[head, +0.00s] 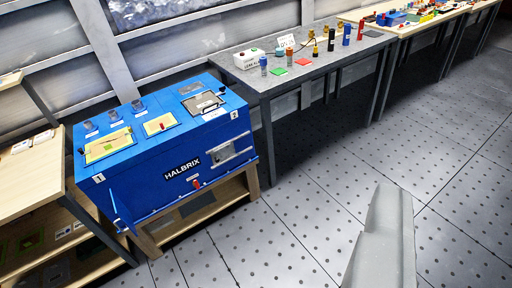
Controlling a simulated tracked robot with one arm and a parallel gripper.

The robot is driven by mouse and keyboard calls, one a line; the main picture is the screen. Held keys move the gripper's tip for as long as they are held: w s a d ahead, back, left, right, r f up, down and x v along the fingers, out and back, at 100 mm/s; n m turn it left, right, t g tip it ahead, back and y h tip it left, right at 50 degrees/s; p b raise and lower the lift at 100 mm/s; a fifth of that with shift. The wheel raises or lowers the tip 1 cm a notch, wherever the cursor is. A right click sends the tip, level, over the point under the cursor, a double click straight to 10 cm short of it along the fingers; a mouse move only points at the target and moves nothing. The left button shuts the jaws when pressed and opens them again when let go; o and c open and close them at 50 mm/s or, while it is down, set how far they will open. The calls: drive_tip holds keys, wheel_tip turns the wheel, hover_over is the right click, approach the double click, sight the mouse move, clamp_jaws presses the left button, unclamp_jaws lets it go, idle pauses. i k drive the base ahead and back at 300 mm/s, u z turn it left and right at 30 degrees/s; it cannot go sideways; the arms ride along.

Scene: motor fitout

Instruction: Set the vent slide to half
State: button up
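The blue HALBRIX unit (160,190) stands at the left on a wooden stand. A small red knob (196,183) sits low on its front face, below the name plate, and looks like the vent slide's handle. Its scale marks are too small to read, so I cannot tell its setting. A grey part of my own arm (384,240) rises from the bottom edge at the right, over the floor and well away from the unit. No gripper fingers show in this view.
A grey table (330,58) with bottles, pads and a white box (249,59) stands right of the unit. A wooden bench (30,175) stands close on its left. A thin blue lever or flap (121,211) sticks out at its front-left corner. The perforated floor (290,215) in front is clear.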

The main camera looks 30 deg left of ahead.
sight(226, 153)
drive_tip(key=u, duration=0.25)
drive_tip(key=i, duration=1.3)
drive_tip(key=u, duration=0.8)
drive_tip(key=i, duration=0.35)
drive_tip(key=u, duration=0.25)
drive_tip(key=k, duration=0.95)
drive_tip(key=u, duration=0.15)
drive_tip(key=i, duration=0.95)
drive_tip(key=z, duration=0.05)
